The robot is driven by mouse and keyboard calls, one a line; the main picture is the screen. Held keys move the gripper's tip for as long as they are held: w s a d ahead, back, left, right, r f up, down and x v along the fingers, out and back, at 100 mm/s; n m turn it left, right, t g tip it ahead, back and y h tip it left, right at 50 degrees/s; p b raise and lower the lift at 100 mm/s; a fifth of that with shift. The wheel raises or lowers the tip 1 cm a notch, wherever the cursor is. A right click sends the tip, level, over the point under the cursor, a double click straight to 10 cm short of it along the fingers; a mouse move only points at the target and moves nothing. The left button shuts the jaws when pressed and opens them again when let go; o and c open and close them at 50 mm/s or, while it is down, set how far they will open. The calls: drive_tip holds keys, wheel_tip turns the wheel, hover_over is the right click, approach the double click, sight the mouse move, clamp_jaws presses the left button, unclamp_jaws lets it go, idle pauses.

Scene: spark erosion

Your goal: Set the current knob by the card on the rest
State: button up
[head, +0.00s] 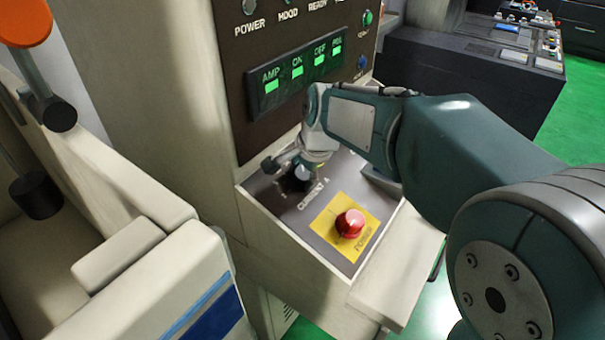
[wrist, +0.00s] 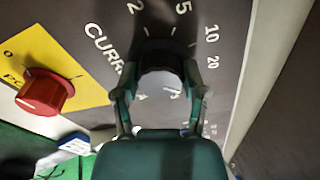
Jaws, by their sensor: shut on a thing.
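The dark current knob (head: 301,175) sits on the sloped grey panel above the word CURRENT. In the wrist view the knob (wrist: 160,58) has a pale front face, with 2, 5, 10 and 20 printed around its far and right sides. My gripper (head: 287,170) is at the panel with its fingers on either side of the knob, shut on it. In the wrist view my gripper (wrist: 161,92) hides part of the lower scale. I cannot read the knob's pointer. I cannot make out the card or its writing.
A red power knob (head: 349,223) on a yellow plate sits close beside the current knob. A strip of green lights (head: 300,66) is on the upright cabinet face. A pale ledge (head: 388,278) borders the panel. Beige machine parts (head: 150,255) stand at the left.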

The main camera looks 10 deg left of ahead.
sight(312, 195)
drive_tip(key=m, duration=0.4)
drive_tip(key=shift+w+m, duration=0.1)
drive_tip(key=shift+m, duration=2)
drive_tip(key=shift+r, duration=0.1)
drive_tip(key=o, duration=1.2)
drive_tip(key=shift+a+g, duration=0.15)
drive_tip(key=shift+g, duration=0.15)
drive_tip(key=shift+c, duration=0.2)
drive_tip(key=v, duration=1.1)
drive_tip(key=shift+r, duration=0.35)
